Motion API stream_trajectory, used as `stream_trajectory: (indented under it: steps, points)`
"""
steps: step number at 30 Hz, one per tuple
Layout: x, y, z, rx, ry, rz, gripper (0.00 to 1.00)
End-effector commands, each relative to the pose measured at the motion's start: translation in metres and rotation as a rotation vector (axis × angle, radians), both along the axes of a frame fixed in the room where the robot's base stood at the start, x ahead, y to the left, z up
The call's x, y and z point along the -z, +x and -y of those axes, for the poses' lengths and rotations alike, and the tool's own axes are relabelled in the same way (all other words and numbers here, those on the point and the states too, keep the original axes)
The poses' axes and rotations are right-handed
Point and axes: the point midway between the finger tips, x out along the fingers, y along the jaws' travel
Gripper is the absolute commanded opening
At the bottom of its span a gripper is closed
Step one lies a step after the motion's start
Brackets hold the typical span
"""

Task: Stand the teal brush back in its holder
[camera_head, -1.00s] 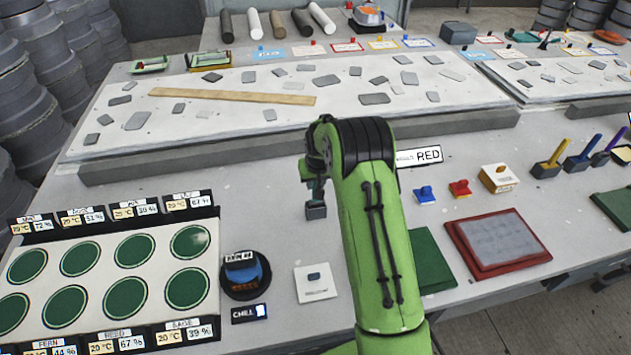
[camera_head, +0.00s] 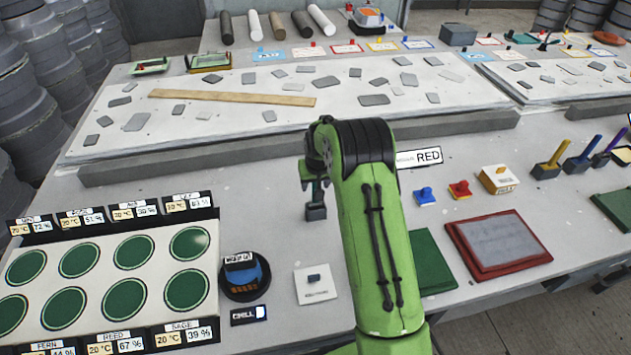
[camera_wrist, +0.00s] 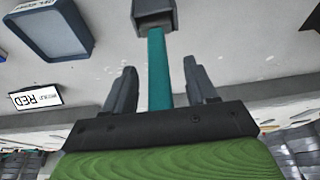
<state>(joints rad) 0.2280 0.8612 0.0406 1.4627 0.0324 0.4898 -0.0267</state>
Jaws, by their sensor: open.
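The teal brush (camera_wrist: 156,62) shows in the wrist view as a straight teal handle. Its far end goes into a dark grey block-shaped holder (camera_wrist: 154,18), and the handle looks in line with it. My gripper (camera_wrist: 159,68) is open, with one finger on each side of the handle and a visible gap on both sides. In the head view the holder (camera_head: 316,213) stands on the grey bench, directly below my gripper (camera_head: 315,186). The brush's lower end is hidden inside the holder.
A RED sign (camera_head: 420,157) and blue (camera_head: 425,197) and red (camera_head: 459,190) knobbed pieces lie to the right. More brushes in holders (camera_head: 545,171) stand farther right. A raised slab edge (camera_head: 200,158) runs behind.

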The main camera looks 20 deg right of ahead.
Motion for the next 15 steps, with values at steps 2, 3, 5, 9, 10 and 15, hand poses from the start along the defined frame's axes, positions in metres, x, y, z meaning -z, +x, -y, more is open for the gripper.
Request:
stream_trajectory:
  steps: [2,3,5,9,10,15]
  points:
    - [-0.004,-0.001,0.0,0.0,0.0,0.001,0.57]
    - [-0.009,-0.002,0.0,0.0,0.0,0.002,0.57]
    - [-0.021,-0.006,-0.001,0.0,-0.001,0.004,0.57]
    - [-0.058,-0.018,-0.004,0.0,-0.001,0.006,0.57]
    - [-0.067,-0.021,-0.004,0.0,-0.001,0.006,0.57]
    - [-0.111,-0.036,-0.007,0.0,-0.001,0.005,0.57]
